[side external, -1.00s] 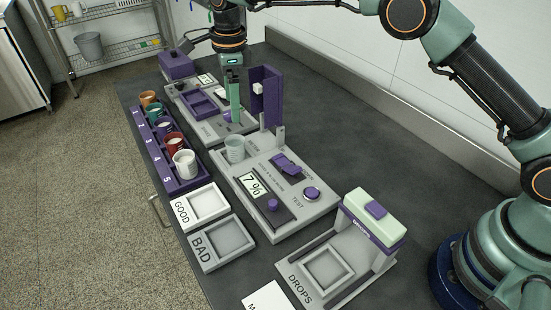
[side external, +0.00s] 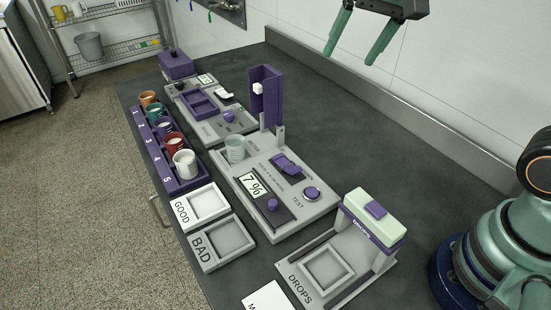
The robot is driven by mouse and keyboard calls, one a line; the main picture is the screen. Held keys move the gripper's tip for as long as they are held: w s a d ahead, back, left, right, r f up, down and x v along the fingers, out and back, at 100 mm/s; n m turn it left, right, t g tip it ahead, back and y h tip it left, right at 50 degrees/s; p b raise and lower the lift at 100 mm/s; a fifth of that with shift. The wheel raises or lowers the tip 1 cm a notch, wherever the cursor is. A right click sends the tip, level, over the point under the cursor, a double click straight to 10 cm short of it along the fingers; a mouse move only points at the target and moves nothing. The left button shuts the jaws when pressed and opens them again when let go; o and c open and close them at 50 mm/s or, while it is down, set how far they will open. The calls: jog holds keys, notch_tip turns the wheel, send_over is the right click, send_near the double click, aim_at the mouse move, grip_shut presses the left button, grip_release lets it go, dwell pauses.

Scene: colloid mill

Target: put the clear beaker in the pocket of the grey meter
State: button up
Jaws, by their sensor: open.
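The clear beaker (side external: 235,149) stands upright at the back left corner of the grey meter (side external: 317,207). It appears to sit in the pocket there; the pocket's rim is hidden by the beaker. The meter has a display reading 7%, a purple knob, a purple switch and a TEST button. My gripper (side external: 354,54) is at the top right, open and empty, high up and well clear of the beaker and the meter.
A purple numbered rack (side external: 187,183) holds several cups at the left. GOOD (side external: 187,222) and BAD (side external: 210,262) trays lie in front. A DROPS station (side external: 345,290) stands at the right front. An upright purple holder (side external: 276,97) rises behind the meter; another grey device (side external: 210,133) lies behind.

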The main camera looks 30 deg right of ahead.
jog(key=s+d+f+n, duration=0.2)
jog(key=s+n, duration=0.1)
jog(key=s, duration=0.1)
jog(key=s+d+f+n+t, duration=0.1)
jog(key=s+f+n, duration=0.1)
jog(key=s+n, duration=0.1)
jog(key=shift+s+d, duration=0.4)
jog(key=shift+s, duration=0.45)
